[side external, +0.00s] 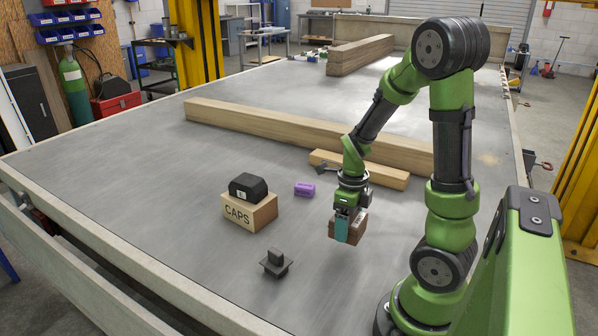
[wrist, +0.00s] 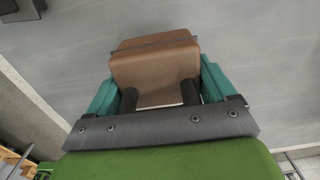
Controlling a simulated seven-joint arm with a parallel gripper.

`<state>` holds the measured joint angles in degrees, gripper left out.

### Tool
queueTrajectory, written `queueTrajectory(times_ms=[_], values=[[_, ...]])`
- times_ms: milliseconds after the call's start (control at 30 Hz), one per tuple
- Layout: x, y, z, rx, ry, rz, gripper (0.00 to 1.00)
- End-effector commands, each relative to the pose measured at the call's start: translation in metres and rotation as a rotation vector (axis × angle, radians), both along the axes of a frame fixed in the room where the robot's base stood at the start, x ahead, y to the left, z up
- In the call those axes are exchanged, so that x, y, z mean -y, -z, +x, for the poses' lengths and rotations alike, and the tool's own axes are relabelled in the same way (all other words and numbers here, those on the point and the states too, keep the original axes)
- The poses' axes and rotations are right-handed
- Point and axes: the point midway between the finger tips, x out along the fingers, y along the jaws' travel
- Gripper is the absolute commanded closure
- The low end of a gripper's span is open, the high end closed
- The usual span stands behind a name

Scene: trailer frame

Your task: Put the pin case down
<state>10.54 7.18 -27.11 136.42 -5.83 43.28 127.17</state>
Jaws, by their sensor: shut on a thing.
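The pin case is most likely the brown box-like case (side external: 334,229) in my gripper (side external: 349,228). My gripper's teal fingers are shut on it, one on each side. In the wrist view the brown case (wrist: 155,68) sits between the teal fingers of my gripper (wrist: 158,92), with a dark seam across its far part. The case appears to be held above the grey trailer bed (side external: 215,280); I cannot tell exactly how high. Part of it is hidden by the fingers.
A wooden CAPS box (side external: 262,212) with a black case (side external: 248,187) on top stands to the left. Timbers (side external: 300,130) lie behind.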

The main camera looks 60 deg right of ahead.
Motion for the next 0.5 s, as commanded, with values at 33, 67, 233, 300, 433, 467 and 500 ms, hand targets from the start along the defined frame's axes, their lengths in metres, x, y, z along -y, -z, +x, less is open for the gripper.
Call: queueTrajectory(times_ms=[33,67,233,300,433,467,500], values=[[0.010,0.003,0.011,-0.004,0.004,-0.001,0.51],[0.015,0.003,0.018,-0.003,0.003,-0.002,0.51],[0.042,0.008,0.054,-0.002,0.001,0.000,0.51],[0.051,0.009,0.067,-0.001,0.001,0.000,0.51],[0.064,0.010,0.085,0.000,-0.001,0.000,0.51],[0.065,0.011,0.087,0.000,-0.001,0.001,0.51],[0.067,0.011,0.090,0.000,-0.001,0.002,0.51]])
